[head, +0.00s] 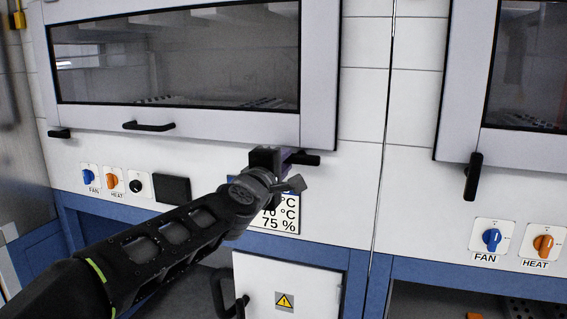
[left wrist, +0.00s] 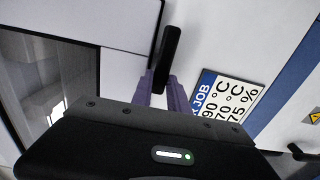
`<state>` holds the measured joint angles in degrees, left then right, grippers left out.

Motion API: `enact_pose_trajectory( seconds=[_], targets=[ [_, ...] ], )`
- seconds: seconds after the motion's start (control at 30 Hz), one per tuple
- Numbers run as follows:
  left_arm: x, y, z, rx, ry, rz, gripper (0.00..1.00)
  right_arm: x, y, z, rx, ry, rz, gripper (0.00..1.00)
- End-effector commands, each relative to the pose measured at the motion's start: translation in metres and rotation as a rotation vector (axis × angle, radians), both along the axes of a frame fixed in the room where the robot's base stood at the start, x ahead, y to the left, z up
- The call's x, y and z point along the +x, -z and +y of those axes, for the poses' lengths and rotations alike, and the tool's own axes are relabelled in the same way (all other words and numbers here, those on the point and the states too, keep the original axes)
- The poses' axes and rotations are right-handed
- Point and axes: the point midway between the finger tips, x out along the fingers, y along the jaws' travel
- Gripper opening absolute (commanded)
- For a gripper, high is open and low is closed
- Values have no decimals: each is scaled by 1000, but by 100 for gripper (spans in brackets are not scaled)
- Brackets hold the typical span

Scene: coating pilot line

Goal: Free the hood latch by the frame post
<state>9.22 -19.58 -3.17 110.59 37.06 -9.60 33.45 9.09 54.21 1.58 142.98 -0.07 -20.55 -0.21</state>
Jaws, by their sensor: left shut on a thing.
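The hood (head: 170,120) is a grey-framed glass sash, and it looks closed. A black latch (head: 308,159) sits at its lower right corner, on the side of the white wall strip between the two hoods. In the head view the latch lies about level, its free end pointing right. My left gripper (head: 291,156) is shut on this latch; its fingertips are partly hidden there. In the left wrist view the latch (left wrist: 167,52) rises from between the two purple-grey fingers (left wrist: 164,90). A second black latch (head: 59,133) is at the hood's lower left corner. My right gripper is not in view.
A black bar handle (head: 148,126) is on the hood's lower rail. Below are FAN and HEAT knobs (head: 100,178) and a job sign (head: 285,215), partly behind my arm. A neighbouring hood (head: 450,90) at the right has a hanging latch (head: 473,178). A cabinet door (head: 315,285) stands below.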

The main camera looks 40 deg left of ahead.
Motion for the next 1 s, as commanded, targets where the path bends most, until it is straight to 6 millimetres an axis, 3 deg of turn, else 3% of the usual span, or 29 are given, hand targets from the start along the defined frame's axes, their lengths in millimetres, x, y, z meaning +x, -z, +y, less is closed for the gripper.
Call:
enact_pose_trajectory(
  seconds=[0.17, 0.2, 0.43, 0.77, 1.0],
  targets=[
    [0, 1, 0, -4, -1, 0, 0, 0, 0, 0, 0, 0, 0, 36],
    [0, 1, 0, -3, -1, 1, 23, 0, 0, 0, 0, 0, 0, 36],
    [0, 1, 0, -1, 0, 1, 42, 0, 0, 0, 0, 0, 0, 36],
    [-3, 0, -1, -1, -1, 0, 42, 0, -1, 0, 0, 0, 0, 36],
    [-32, -2, -10, 1, -2, -2, 42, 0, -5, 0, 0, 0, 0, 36]
  ],
)
